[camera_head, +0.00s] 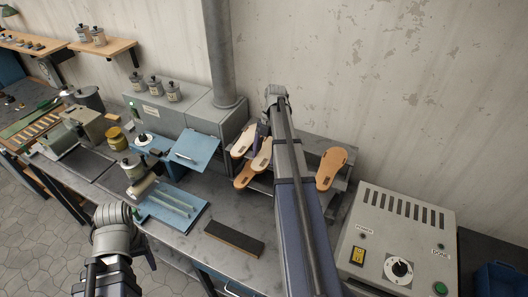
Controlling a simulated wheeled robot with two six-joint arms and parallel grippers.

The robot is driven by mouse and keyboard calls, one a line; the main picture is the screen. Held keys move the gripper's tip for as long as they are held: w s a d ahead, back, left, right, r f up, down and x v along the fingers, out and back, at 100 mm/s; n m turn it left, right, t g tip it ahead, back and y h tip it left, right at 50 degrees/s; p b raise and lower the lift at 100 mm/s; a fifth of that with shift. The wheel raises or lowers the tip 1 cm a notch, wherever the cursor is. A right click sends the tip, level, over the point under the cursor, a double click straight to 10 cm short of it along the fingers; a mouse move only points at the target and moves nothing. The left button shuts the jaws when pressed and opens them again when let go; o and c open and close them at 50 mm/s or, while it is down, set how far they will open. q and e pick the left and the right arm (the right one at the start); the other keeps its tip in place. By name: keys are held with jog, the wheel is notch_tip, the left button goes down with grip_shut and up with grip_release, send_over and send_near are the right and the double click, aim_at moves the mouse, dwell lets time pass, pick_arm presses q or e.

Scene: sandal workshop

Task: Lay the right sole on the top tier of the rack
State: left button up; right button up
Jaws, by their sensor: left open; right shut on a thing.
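The rack (345,185) stands against the wall, partly hidden behind my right arm. A pale sole (261,156) lies just below my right gripper (264,139), which is shut on it; the fingertips are mostly hidden. Another pale sole (242,141) is just left of it. A brown sole (246,175) lies lower down on the rack's left side, and another brown sole (331,166) rests on the right side. Whether the held sole touches the rack cannot be told. My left gripper (134,212) is open at the lower left, near the bench's front edge, away from the rack.
A grey control box (400,235) stands right of the rack. A dark flat block (234,238) lies on the bench in front. A blue tray (176,210) and a tilted blue panel (195,148) are left. A vertical pipe (219,50) rises behind.

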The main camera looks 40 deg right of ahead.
aim_at(271, 147)
jog(key=shift+w+d+f+b, duration=0.2)
jog(key=shift+d+f+b, duration=0.15)
jog(key=shift+f+b, duration=0.4)
jog(key=shift+w+d+f+b, duration=0.2)
jog(key=shift+d+f+b, duration=0.1)
jog(key=shift+f+b, duration=0.4)
jog(key=shift+w+d+f, duration=0.15)
jog(key=shift+d+f, duration=0.1)
jog(key=shift+w+d, duration=0.3)
jog(key=shift+d, duration=0.3)
jog(key=shift+w+d, duration=0.3)
jog(key=shift+d, duration=0.3)
jog(key=shift+w+d, duration=0.3)
jog(key=shift+d, duration=0.3)
jog(key=shift+f+b, duration=0.3)
jog(key=shift+b, duration=0.1)
jog(key=o, duration=1.5)
jog(key=shift+r, duration=0.15)
